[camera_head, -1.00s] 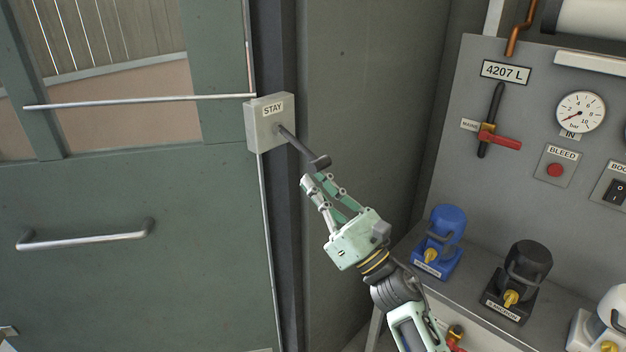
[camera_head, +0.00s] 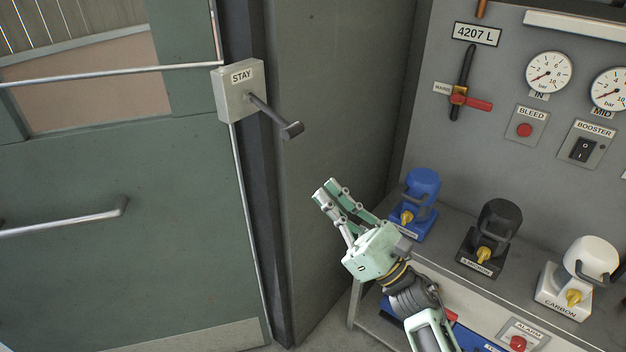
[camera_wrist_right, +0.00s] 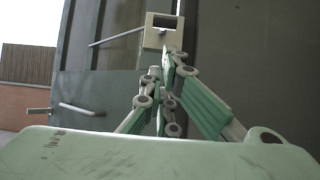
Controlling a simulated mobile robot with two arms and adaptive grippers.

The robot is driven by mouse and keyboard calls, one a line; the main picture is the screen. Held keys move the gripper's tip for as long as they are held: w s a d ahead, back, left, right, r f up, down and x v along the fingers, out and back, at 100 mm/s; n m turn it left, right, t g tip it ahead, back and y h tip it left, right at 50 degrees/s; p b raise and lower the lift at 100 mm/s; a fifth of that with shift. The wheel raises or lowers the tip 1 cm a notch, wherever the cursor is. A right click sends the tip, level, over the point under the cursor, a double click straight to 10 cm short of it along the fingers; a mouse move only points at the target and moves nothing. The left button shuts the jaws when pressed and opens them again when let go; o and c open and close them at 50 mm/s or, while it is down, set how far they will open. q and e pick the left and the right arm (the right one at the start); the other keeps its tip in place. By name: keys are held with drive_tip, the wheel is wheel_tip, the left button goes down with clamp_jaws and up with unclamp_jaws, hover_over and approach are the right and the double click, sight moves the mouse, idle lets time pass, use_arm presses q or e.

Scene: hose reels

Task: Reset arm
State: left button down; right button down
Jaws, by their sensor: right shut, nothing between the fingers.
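My right gripper (camera_head: 327,190) is shut and empty in the head view, in front of the grey wall panel, below and to the right of the STAY box. Its pale green fingers also show in the right wrist view (camera_wrist_right: 166,62). The STAY box (camera_head: 238,90) is a grey box beside the green door, with a dark lever (camera_head: 272,115) that slants down to the right. The lever's end is clear of my gripper. The box also shows in the right wrist view (camera_wrist_right: 161,32), behind the fingertips. My left gripper is not in view.
The green door (camera_head: 120,220) with a bar handle (camera_head: 65,222) is on the left. On the right, a bench carries blue (camera_head: 415,200), black (camera_head: 490,238) and white (camera_head: 580,275) housings.

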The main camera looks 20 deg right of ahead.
drive_tip(key=w+d+f+m+h, duration=0.2)
drive_tip(key=f+m+h, duration=0.2)
drive_tip(key=f+m, duration=0.55)
drive_tip(key=w+d+f+m+h, duration=0.15)
drive_tip(key=f+m+h, duration=0.4)
drive_tip(key=f, duration=0.65)
drive_tip(key=s+d+f+m+g+h, duration=0.1)
drive_tip(key=s+f+m+g, duration=0.3)
drive_tip(key=f, duration=0.6)
drive_tip(key=s+d+f+m+g+h, duration=0.15)
drive_tip(key=s+f+m, duration=0.4)
drive_tip(key=f, duration=0.55)
drive_tip(key=s+f+m+g+h, duration=0.1)
drive_tip(key=s+f+m+g, duration=0.35)
drive_tip(key=f, duration=0.55)
drive_tip(key=s+f+m+g, duration=0.3)
drive_tip(key=s+f, duration=0.3)
drive_tip(key=s, duration=0.5)
drive_tip(key=s+d+f+m+g+h, duration=0.1)
drive_tip(key=s+f+m+g, duration=0.2)
drive_tip(key=s, duration=0.9)
drive_tip(key=s+f+m+g, duration=0.3)
drive_tip(key=s+f+m, duration=0.2)
drive_tip(key=s+f, duration=0.4)
drive_tip(key=s, duration=0.2)
drive_tip(key=shift+s+d+m, duration=0.25)
drive_tip(key=shift+s+m, duration=0.05)
drive_tip(key=shift+m, duration=0.1)
